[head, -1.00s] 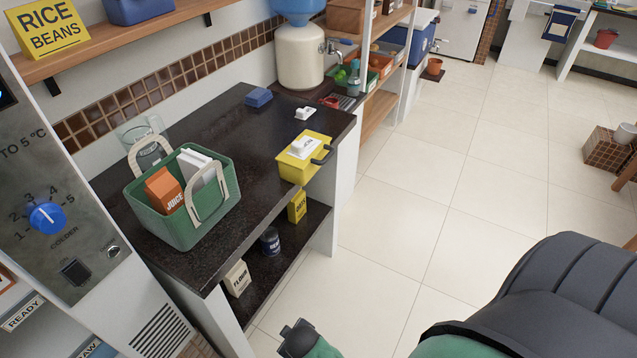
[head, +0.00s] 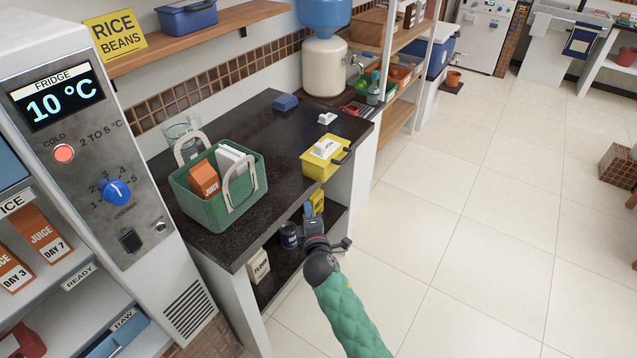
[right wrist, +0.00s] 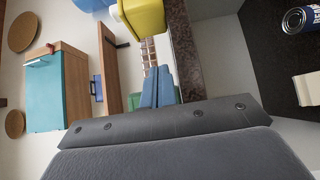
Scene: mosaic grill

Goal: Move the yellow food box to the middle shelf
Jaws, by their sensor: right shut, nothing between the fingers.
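The yellow food box (head: 322,162) sits on the front right edge of the dark counter (head: 285,130), with a white label on its lid and a dark handle on its right. It also shows at the top of the right wrist view (right wrist: 143,14). My right gripper (head: 310,212) is shut and empty in front of the counter, below the yellow food box and apart from it in the wrist view. Its blue fingers (right wrist: 157,88) are together there. My left gripper is not in view. The open fridge (head: 75,150) has several shelves with READY and RAW labels at the left.
A green basket (head: 215,205) with cartons stands on the counter.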

